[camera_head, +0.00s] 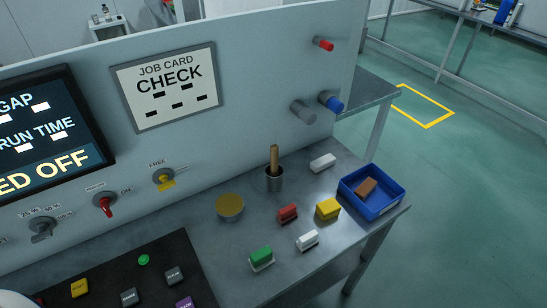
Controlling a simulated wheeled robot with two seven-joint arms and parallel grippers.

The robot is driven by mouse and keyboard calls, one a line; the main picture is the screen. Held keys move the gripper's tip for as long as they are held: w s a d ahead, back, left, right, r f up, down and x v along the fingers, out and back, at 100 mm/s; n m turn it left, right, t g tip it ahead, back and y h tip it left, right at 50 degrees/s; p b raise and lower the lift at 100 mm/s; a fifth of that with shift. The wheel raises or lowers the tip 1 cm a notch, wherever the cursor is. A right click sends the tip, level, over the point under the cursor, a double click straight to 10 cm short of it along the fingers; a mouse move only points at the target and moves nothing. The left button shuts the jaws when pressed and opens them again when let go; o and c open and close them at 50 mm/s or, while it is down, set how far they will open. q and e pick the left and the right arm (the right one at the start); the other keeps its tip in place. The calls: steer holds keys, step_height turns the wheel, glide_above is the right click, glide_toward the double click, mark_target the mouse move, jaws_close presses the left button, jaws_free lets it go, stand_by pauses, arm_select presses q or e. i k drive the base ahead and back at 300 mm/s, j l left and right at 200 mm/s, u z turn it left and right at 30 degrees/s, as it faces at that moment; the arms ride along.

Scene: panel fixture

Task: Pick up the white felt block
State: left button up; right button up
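Two white blocks are on the grey metal table. One white block (322,162) is plain and lies at the back, between the metal cup and the blue tray. The other white block (308,240) is near the front edge and seems to have a ridged or stepped top. I cannot tell from the surface which one is felt. Neither gripper shows in the head view. A pale rounded shape at the bottom left corner may be part of my arm.
Nearby stand red (288,212), yellow (328,208) and green (261,256) blocks. A cup (274,182) holds a wooden stick. A blue tray (386,209) holds a brown block. A yellow-topped round item (230,207) is left. The upright panel (240,90) bounds the table's back.

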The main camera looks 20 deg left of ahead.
mark_target(320, 163)
steer(key=u, duration=0.4)
steer(key=i+l+u, duration=0.15)
steer(key=l+u, duration=0.65)
steer(key=u, duration=0.15)
steer(key=i, duration=0.05)
